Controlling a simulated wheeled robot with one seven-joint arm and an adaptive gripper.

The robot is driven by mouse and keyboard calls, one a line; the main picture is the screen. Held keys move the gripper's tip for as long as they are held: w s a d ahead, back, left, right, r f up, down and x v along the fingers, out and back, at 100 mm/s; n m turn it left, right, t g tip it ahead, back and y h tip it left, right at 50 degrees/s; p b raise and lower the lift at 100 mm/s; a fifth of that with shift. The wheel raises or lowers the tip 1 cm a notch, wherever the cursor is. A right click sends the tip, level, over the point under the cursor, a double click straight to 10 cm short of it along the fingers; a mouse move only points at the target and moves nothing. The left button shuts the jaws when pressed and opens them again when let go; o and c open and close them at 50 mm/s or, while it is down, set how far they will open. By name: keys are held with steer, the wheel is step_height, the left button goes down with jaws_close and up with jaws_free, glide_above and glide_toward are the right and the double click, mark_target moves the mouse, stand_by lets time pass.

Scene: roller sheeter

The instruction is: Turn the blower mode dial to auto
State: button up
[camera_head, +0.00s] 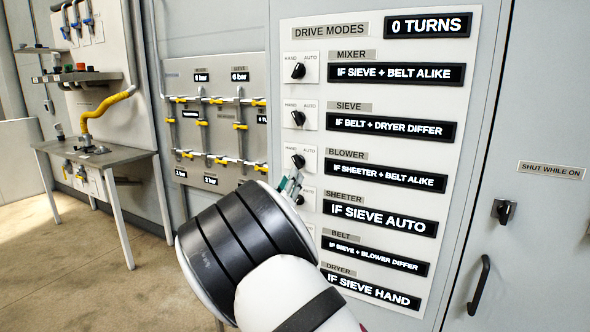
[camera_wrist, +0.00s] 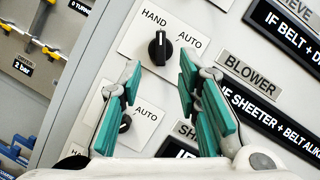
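The blower dial (camera_wrist: 157,47) is a black knob on a white plate marked HAND and AUTO, left of the BLOWER label (camera_wrist: 250,72). Its pointer stands toward HAND in the wrist view. In the head view the blower dial (camera_head: 298,161) sits just above my gripper (camera_head: 291,183). In the wrist view my gripper (camera_wrist: 160,70) has its teal fingers apart and nothing between them. The dial shows just beyond the fingertips, roughly centred on the gap. The fingers do not appear to touch it. The exact distance to the panel cannot be told.
The sheeter dial (camera_wrist: 124,124) lies just below, partly behind my left finger. The sieve dial (camera_head: 298,117) and mixer dial (camera_head: 298,71) are above. A display reads 0 TURNS (camera_head: 427,25). A cabinet handle (camera_head: 480,291) juts out at right.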

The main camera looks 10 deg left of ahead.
mark_target(296, 165)
steer(key=x, duration=0.6)
steer(key=shift+w, duration=0.1)
jaws_close()
